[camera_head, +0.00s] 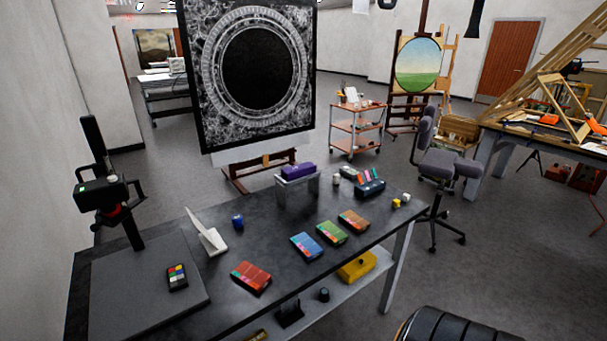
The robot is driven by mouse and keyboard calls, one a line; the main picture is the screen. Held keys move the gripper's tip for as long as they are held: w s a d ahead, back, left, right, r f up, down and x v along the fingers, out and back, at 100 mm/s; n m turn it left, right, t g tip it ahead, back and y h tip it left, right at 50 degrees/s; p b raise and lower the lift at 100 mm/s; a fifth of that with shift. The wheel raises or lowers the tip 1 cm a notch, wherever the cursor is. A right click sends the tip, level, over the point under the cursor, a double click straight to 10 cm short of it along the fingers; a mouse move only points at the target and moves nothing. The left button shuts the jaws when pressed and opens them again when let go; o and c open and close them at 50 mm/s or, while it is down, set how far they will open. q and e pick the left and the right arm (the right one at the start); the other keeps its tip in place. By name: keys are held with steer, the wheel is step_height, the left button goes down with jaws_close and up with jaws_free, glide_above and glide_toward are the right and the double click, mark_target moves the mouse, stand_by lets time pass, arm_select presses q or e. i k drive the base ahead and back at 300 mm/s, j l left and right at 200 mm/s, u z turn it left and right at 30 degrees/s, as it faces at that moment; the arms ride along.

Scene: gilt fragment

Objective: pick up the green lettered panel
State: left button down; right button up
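The green lettered panel (332,232) is a flat green piece with a reddish strip along its near edge. It lies flat on the dark work table (180,228), right of the middle. It sits in a slanting row between a blue panel (306,246) on its left and an orange-brown panel (354,220) on its right, with small gaps. The lettering is too small to read. A red panel (251,277) lies nearer the front edge.
A white angled stand (209,236) and blue jar (238,221) stand left of the row. A purple block (298,171) rests on a grey stand behind it. A black copy stand (100,192) rises at left. Bare tabletop lies between the red and blue panels.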

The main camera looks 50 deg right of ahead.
mark_target(329, 230)
steer(key=z, duration=1.75)
